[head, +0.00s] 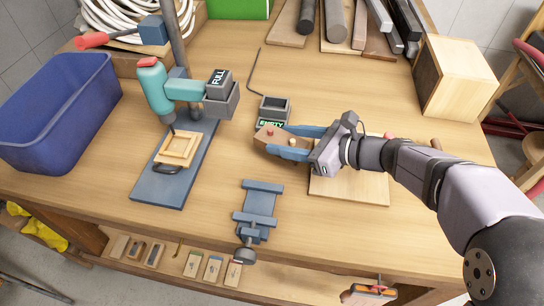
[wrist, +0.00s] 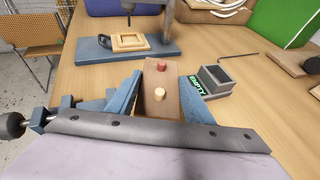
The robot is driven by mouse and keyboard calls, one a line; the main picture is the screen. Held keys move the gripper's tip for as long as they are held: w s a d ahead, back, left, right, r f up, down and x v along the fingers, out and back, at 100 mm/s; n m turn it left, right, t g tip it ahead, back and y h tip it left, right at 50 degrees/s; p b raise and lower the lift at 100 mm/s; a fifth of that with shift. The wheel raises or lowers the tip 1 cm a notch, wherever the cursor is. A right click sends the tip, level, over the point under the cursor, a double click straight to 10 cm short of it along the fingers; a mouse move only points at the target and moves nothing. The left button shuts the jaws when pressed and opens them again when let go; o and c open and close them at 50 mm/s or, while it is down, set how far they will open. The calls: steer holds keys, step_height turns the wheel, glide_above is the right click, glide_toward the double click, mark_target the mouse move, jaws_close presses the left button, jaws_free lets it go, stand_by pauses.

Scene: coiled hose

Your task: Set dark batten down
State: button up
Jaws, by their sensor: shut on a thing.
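The dark batten (head: 262,145) is a short brown piece with a red peg and a cream peg standing on its upper face. My gripper (head: 290,143) has its blue fingers closed along both sides of it, and the batten's end sticks out past the fingertips to the left. In the wrist view the batten (wrist: 153,76) lies between the blue fingers, pointing away from the camera. Its underside is hidden, so I cannot tell whether it touches the bench. A pale board (head: 350,188) lies on the bench, partly under my wrist.
A grey bin marked EMPTY (head: 275,108) stands just behind the batten. A blue vise (head: 260,207) sits in front. A drill press (head: 155,90) with a wooden frame on its blue base is at left, beside a blue tub (head: 60,115). A wooden box (head: 465,80) stands at right.

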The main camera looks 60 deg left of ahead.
mark_target(286, 171)
steer(key=shift+f+p, duration=0.4)
steer(key=shift+f, duration=3.65)
steer(key=shift+f, duration=0.15)
steer(key=o, duration=0.7)
steer(key=shift+f, duration=0.1)
steer(key=shift+o, duration=0.8)
steer(key=shift+r, duration=0.2)
steer(key=shift+w, duration=0.1)
steer(key=b+v, duration=0.2)
steer(key=v, duration=1)
steer(key=shift+r+b, duration=0.1)
steer(key=shift+b, duration=0.2)
steer(key=o, duration=1.2)
